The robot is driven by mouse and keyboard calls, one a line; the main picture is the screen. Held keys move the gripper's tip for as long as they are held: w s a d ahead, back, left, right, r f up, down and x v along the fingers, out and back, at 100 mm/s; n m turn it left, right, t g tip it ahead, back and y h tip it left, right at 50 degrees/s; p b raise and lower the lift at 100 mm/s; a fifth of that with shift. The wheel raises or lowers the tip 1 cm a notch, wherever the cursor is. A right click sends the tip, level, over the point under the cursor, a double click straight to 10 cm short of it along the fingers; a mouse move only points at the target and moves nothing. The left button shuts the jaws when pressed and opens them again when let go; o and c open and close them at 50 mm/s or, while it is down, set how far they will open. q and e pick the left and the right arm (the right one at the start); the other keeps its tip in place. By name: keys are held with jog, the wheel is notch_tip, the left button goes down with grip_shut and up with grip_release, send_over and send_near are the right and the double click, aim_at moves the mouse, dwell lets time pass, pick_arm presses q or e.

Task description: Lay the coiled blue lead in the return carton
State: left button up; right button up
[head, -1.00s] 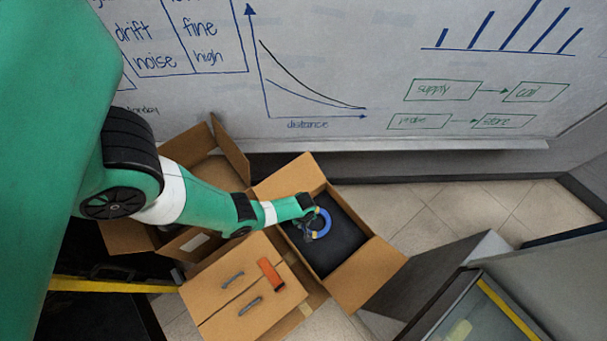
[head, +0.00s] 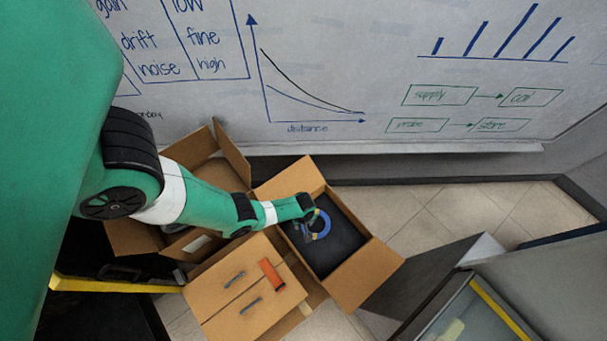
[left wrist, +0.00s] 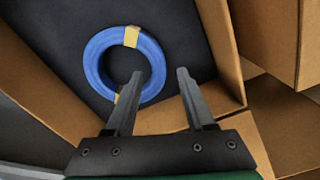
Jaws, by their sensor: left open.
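The coiled blue lead (head: 324,221) is a ring with yellow ties, in an open brown carton (head: 368,279) with a dark bottom. In the left wrist view the blue ring (left wrist: 93,62) appears flat on the dark bottom (left wrist: 188,40). My left gripper (left wrist: 160,73) is open. One finger overlaps the ring's lower right part in the picture; the other is right of the ring, over bare bottom. I cannot tell whether a finger touches the lead. In the head view my left gripper (head: 308,226) is at this carton, partly hiding the ring. No carton label is readable.
A closed carton (head: 225,296) with an orange piece (head: 272,275) and two grey strips on top stands in front. Another open carton (head: 130,238) is behind my left arm. A whiteboard (head: 330,60) stands behind; a grey cabinet (head: 560,285) is at right.

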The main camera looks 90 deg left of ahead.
notch_tip(320, 180, up, 10)
jog(key=p, duration=0.8)
jog(key=shift+f, duration=0.2)
